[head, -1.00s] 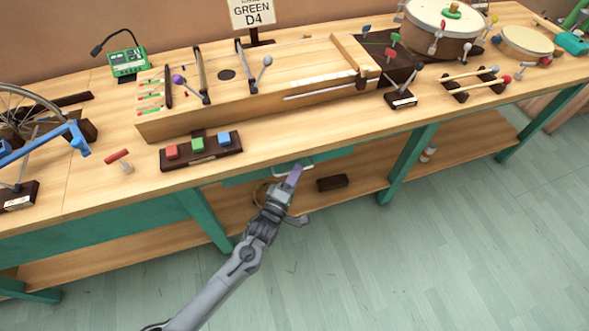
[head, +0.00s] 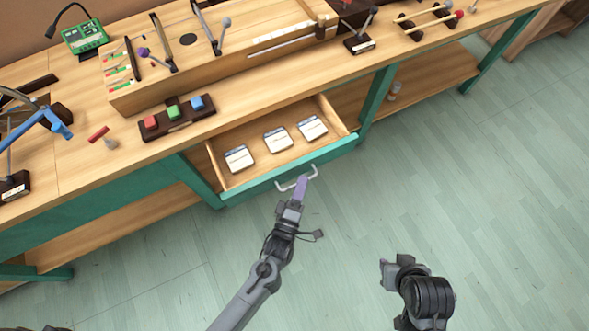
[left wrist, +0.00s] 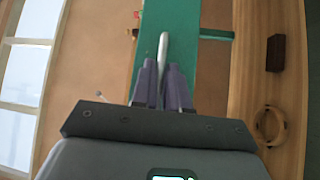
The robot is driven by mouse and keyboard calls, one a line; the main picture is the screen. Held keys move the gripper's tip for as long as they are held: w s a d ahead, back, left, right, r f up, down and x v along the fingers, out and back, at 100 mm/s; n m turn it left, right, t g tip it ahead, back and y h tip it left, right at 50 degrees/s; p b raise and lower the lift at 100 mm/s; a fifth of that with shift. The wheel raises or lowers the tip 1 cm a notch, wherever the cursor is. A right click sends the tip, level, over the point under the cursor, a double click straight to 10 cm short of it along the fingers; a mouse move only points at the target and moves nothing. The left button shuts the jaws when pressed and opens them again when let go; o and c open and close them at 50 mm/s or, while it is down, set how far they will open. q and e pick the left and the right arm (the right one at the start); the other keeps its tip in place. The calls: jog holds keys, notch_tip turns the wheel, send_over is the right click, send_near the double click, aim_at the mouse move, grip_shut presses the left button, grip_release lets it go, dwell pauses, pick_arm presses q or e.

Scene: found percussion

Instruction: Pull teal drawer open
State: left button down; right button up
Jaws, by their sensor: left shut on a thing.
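The teal drawer (head: 250,187) stands pulled out from under the workbench in the head view, its wooden inside showing. Its pale bar handle (head: 312,170) is on the front. My left gripper (head: 302,184), with purple fingers, is shut on the handle. In the left wrist view the left fingers (left wrist: 164,82) close around the handle (left wrist: 163,48) against the teal front (left wrist: 185,60). My right gripper (head: 384,270) is low over the floor, apart from the drawer; its fingers are too unclear to tell their opening.
Several white label-like pads (head: 277,139) lie in the drawer. A block with red, green and blue buttons (head: 178,121) sits on the bench (head: 85,165) above. A teal leg (head: 375,105) stands right of the drawer. The floor (head: 440,190) in front is clear.

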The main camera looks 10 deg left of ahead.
pick_arm(q)
jog(key=shift+s+d, duration=0.35)
jog(key=c, duration=1.2)
grip_release()
jog(key=s+a+f+p, duration=0.1)
jog(key=s+p, duration=0.1)
jog(key=s, duration=0.8)
jog(key=shift+s+f, duration=0.2)
jog(key=shift+s, duration=0.15)
jog(key=shift+a, duration=0.1)
